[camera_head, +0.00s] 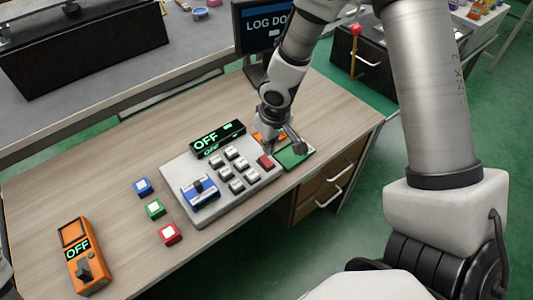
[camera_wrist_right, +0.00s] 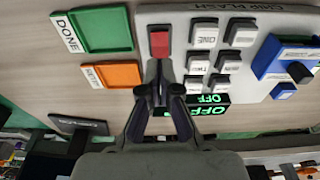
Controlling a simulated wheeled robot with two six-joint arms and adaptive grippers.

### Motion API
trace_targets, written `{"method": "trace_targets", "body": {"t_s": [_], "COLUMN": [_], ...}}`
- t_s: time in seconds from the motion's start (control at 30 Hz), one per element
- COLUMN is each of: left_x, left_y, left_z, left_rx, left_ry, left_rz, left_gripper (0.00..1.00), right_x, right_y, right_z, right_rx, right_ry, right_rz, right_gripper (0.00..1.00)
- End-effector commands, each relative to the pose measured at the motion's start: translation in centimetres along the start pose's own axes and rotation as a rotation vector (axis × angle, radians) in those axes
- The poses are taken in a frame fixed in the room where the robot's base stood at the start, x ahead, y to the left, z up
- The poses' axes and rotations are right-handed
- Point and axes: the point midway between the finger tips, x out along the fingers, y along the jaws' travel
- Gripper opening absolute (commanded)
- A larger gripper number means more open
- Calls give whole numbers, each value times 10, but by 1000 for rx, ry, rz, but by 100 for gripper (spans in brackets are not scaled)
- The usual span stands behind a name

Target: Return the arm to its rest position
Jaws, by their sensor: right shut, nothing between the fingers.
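My right gripper (camera_head: 280,145) is shut and empty. It points down at the right end of the grey control panel (camera_head: 235,200), close to the red key (camera_head: 265,161). In the right wrist view the gripper's fingers (camera_wrist_right: 160,85) meet just below the red key (camera_wrist_right: 158,42); I cannot tell whether they touch it. My right arm reaches over from the upper right. The panel bears several white keys (camera_head: 237,187), a blue lever block (camera_head: 200,192) and a black display (camera_head: 217,139) reading OFF. My left gripper is not seen.
A green tray (camera_head: 295,157) and an orange tray (camera_wrist_right: 112,75) lie beside the panel. Blue (camera_head: 142,186), green (camera_head: 155,208) and red (camera_head: 169,233) blocks and an orange device (camera_head: 84,255) sit to the left. A monitor (camera_head: 262,28) stands behind.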

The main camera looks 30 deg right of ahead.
Motion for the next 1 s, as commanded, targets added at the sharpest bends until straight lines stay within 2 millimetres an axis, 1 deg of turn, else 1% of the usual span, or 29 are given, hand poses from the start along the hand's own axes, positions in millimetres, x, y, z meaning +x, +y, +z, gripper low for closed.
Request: {"method": "trace_targets", "body": {"t_s": [0.03,0.2,0.7,0.77,0.87,0.9,0.97,1.0], "left_x": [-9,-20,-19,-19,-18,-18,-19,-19], "left_y": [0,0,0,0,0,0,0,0], "left_z": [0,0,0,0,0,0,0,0], "left_rx": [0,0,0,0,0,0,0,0], "left_ry": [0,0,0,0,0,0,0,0], "left_rz": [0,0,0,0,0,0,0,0], "left_gripper": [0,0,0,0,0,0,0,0], "right_x": [-9,-23,-21,-17,8,24,49,65], "right_y": [0,0,0,0,-2,-4,-10,-16], "right_z": [-1,-3,-3,0,21,38,73,100], "right_rx": [0,0,0,0,-7,-14,-15,0], "right_ry": [0,-1,-1,-12,-84,-136,-235,-302], "right_rz": [0,0,0,-1,0,1,-1,-7], "right_gripper": [0,0,0,0,0,0,0,0]}}
